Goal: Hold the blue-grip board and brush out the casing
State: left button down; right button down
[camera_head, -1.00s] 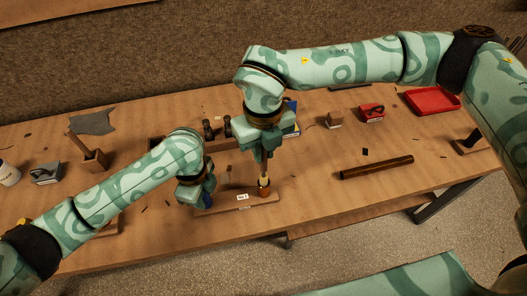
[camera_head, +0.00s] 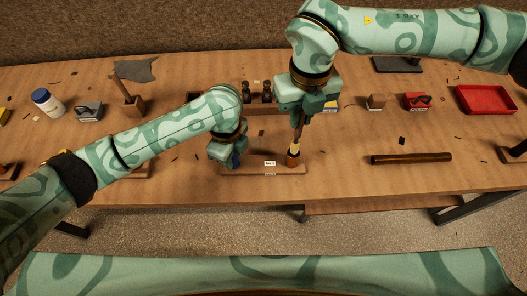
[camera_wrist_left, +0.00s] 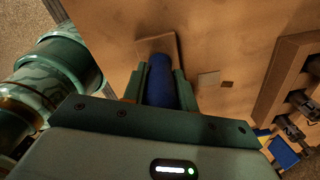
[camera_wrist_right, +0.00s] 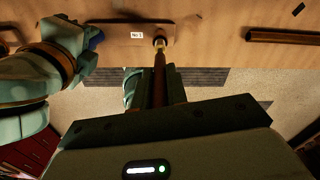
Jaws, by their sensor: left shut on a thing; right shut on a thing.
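The board (camera_head: 262,170) lies flat near the table's front edge, with a white "No.1" label. Its blue grip (camera_wrist_left: 160,80) is between the fingers of my left gripper (camera_head: 236,158), which is shut on it at the board's left end. The casing (camera_head: 293,160), a short orange-brown cylinder, stands upright at the board's right end. My right gripper (camera_head: 301,115) is above it, shut on the brown handle of the brush (camera_wrist_right: 160,77). The brush points down, slightly tilted, and its pale lower end meets the casing's top. How deep it sits in the casing I cannot tell.
A dark rod (camera_head: 411,158) lies right of the board. A red tray (camera_head: 487,100), a red block (camera_head: 416,101) and a small wooden block (camera_head: 376,102) are at the right. A blue-capped jar (camera_head: 48,103) stands at the left.

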jog(key=shift+r, duration=2.5)
pick_arm(q)
jog(key=c, duration=1)
grip_release()
notch_tip(320, 180, up, 12)
